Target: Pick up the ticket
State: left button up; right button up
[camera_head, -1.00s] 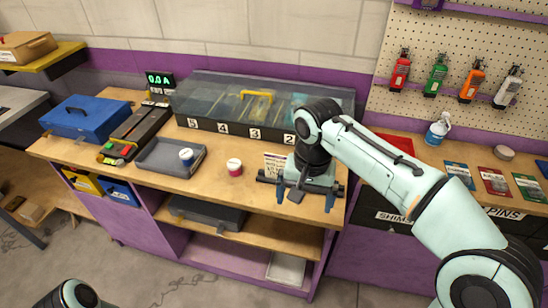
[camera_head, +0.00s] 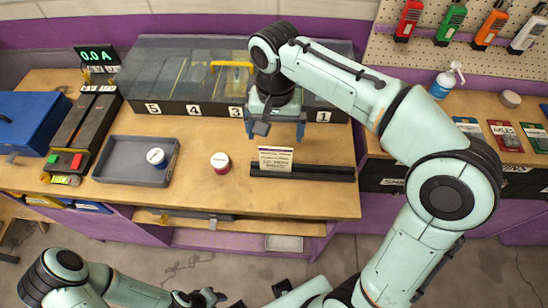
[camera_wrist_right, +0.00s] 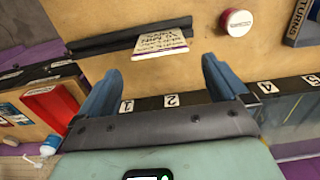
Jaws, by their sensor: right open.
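The ticket (camera_head: 275,159) is a small cream card with dark print, standing in a black slotted rail (camera_head: 320,173) on the wooden bench. In the right wrist view the ticket (camera_wrist_right: 161,45) shows beyond the fingertips, roughly centred between them. My right gripper (camera_head: 275,132) is open and empty, pointing down above the bench between the ticket and the numbered case. It is apart from the ticket; its blue fingers also show in the right wrist view (camera_wrist_right: 160,75). My left gripper (camera_head: 203,298) is partly in view at the bottom edge, low and away from the bench; its fingers are unclear.
The clear-lidded case (camera_head: 190,75) with numbered compartments lies behind the gripper. Bare bench surrounds the rail's front.

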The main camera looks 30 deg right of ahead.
aim_at(276, 148)
notch_tip(276, 148, down, 4)
jog(key=shift+w+r, duration=0.1)
jog(key=shift+d+f+b, duration=0.1)
jog(key=shift+f+b, duration=0.4)
jog(key=shift+f, duration=1.95)
jog(key=c, duration=0.8)
